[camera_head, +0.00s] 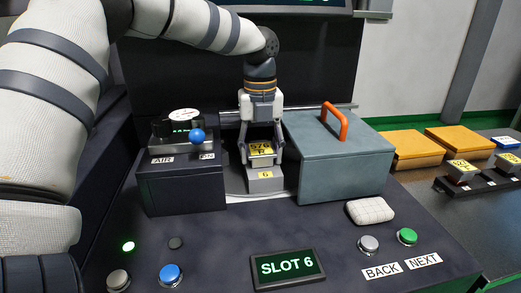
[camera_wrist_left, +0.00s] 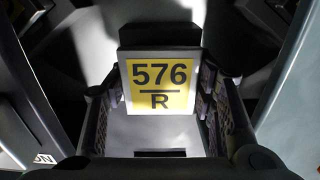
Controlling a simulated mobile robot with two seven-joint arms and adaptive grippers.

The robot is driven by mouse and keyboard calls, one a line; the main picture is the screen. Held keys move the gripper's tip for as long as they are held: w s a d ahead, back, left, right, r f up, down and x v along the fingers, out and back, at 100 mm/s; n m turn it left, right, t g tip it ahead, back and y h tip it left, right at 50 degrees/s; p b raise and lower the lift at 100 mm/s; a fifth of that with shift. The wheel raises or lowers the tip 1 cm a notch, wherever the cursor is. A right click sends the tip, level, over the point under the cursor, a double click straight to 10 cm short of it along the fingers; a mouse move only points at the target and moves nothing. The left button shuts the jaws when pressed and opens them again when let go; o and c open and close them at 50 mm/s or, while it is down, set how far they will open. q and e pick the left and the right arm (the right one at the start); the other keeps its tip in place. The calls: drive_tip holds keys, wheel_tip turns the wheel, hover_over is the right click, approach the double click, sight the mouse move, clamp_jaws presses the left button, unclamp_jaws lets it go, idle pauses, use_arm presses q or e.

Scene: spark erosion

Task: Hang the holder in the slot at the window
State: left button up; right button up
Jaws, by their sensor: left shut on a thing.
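The holder (camera_head: 261,149) has a yellow label reading 576 over R. It sits upright between the fingers of my left gripper (camera_head: 262,158), in the window gap between two boxes. The gripper points down and is shut on the holder from both sides. A grey block with a yellow 6 label (camera_head: 265,175) is directly below the holder. I cannot tell whether the holder rests in the slot or is just above it. In the left wrist view the holder's label (camera_wrist_left: 160,86) faces the camera, with a finger on each side. My right gripper is not in view.
A dark box (camera_head: 182,183) with a dial gauge and blue ball knob stands left of the gap. A grey-blue box (camera_head: 340,165) with an orange handle stands close on the right. In front are a SLOT 6 display (camera_head: 288,268), buttons and a white pad (camera_head: 370,211).

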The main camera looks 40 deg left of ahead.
sight(260, 149)
use_arm(q)
drive_tip(key=o, duration=1.3)
wheel_tip(260, 149, up, 12)
